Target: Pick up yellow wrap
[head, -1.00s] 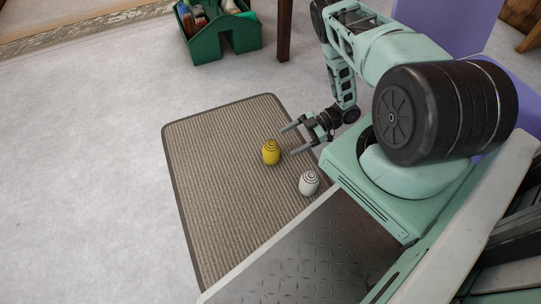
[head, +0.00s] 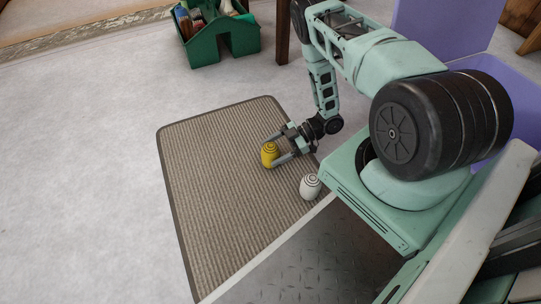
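The yellow wrap (head: 269,155) is a small rolled bundle with a dark spiral on its top, standing upright on the brown mat. My gripper (head: 272,152) comes in from the right, low over the mat. Its two fingers are apart, one on the far side of the yellow wrap and one on the near side, with the wrap between their tips. I cannot tell whether the fingers touch it.
A white wrap (head: 310,187) stands on the mat just to the right and nearer. The ribbed brown mat (head: 215,215) has bare room on its left. A green tote (head: 228,42) with brushes and bottles stands at the back. A purple bin (head: 430,25) is behind my arm.

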